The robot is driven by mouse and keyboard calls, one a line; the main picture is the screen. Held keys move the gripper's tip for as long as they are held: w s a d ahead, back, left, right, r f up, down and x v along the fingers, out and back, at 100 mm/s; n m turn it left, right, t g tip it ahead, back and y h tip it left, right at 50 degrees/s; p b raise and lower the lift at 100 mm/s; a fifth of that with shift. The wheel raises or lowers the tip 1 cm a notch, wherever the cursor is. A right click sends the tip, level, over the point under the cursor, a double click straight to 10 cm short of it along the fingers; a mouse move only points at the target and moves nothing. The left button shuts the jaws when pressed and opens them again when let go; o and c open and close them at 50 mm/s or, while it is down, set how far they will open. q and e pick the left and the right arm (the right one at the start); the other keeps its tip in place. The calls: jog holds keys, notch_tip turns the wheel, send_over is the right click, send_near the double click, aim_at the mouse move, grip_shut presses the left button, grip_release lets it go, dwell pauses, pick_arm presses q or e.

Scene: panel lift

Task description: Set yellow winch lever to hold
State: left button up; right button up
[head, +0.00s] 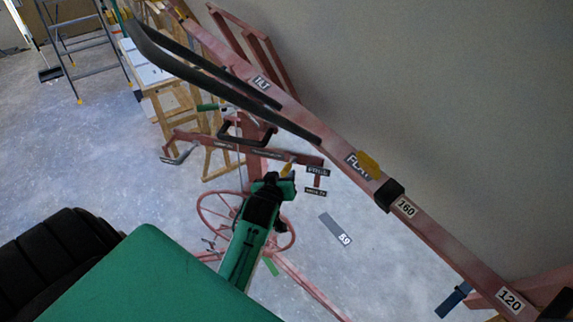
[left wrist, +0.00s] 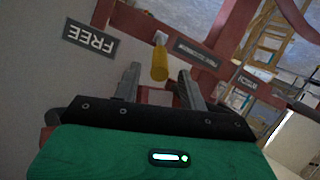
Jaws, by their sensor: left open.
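The yellow winch lever (head: 287,169) is on the red lift frame, just beyond my left gripper (head: 279,184) in the head view. In the left wrist view the yellow lever (left wrist: 160,63) extends from a pale pivot toward my gripper. My left gripper (left wrist: 160,86) is open, with one finger on each side of the lever's near end. I cannot tell whether either finger touches it. A FREE label (left wrist: 90,39) is left of the lever in the wrist view. Other small labels on its right are too blurred to read surely. My right gripper is not in view.
A red handwheel (head: 216,212) stands below the lever. A stepladder (head: 85,45) and wooden easel-like frames stand at the back left. Open grey floor lies left of the lift.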

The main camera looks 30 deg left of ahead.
aim_at(287, 169)
pick_arm(q)
jog(key=p+x, duration=0.1)
jog(key=x, duration=0.3)
jog(key=shift+w+a, duration=0.1)
jog(key=shift+w, duration=0.25)
jog(key=shift+w+a+f+p, duration=0.2)
jog(key=shift+w+f+p, duration=0.15)
jog(key=shift+w, duration=0.15)
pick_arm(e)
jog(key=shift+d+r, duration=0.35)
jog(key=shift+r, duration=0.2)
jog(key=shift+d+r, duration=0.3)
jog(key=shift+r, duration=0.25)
pick_arm(q)
jog(key=c, duration=0.7)
grip_shut()
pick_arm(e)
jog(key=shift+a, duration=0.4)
